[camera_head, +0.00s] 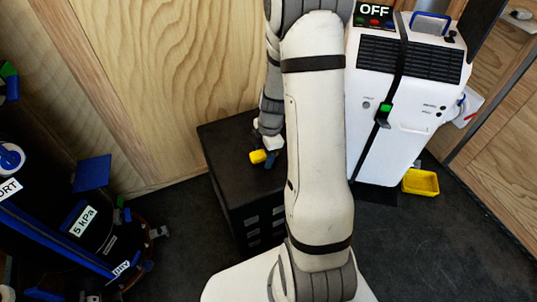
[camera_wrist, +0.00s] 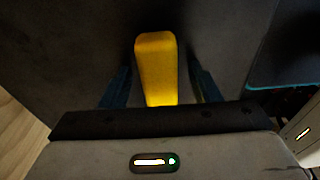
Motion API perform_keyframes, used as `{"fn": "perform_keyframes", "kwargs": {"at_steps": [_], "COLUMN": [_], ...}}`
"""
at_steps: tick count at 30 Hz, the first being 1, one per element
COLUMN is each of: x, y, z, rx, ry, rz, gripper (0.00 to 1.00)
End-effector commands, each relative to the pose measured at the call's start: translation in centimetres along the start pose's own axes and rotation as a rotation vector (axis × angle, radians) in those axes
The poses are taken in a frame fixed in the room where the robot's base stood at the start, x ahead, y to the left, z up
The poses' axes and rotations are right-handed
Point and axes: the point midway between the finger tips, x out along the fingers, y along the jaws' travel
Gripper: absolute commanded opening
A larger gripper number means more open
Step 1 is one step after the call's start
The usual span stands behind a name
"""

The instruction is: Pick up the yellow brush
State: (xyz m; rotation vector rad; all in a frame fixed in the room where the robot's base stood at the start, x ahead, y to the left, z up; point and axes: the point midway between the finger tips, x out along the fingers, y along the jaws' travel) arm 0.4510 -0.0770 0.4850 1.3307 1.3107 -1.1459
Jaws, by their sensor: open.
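The yellow brush (camera_head: 258,156) lies on top of the black cabinet (camera_head: 228,141), close to the wooden wall. My gripper (camera_head: 272,158) is low over the cabinet top, right at the brush, partly hidden by my arm. In the wrist view the yellow brush (camera_wrist: 156,66) lies between the two dark blue fingers of my gripper (camera_wrist: 160,88). A dark gap shows on each side of it, so the fingers are open and apart from it. The brush's near end is hidden behind the gripper body.
A white machine (camera_head: 400,110) marked OFF stands right of the cabinet. A yellow tray (camera_head: 421,182) sits on the floor by it. A dark tank (camera_head: 85,225) with a 5 kPa label stands at the left. Dark floor between tank and cabinet is clear.

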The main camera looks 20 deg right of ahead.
Motion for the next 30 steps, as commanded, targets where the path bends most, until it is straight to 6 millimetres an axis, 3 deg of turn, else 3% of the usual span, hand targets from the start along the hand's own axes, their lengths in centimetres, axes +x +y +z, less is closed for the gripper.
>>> {"fn": "perform_keyframes", "kwargs": {"at_steps": [5, 23, 30], "x": [-0.02, -0.01, -0.11], "y": [0.01, 0.01, 0.01], "z": [-0.01, -0.04, -0.05], "rx": [0.0, -0.001, -0.001], "ry": [0.0, 0.0, 0.0], "rz": [0.0, 0.0, 0.0], "gripper": [0.56, 0.08, 0.07]}}
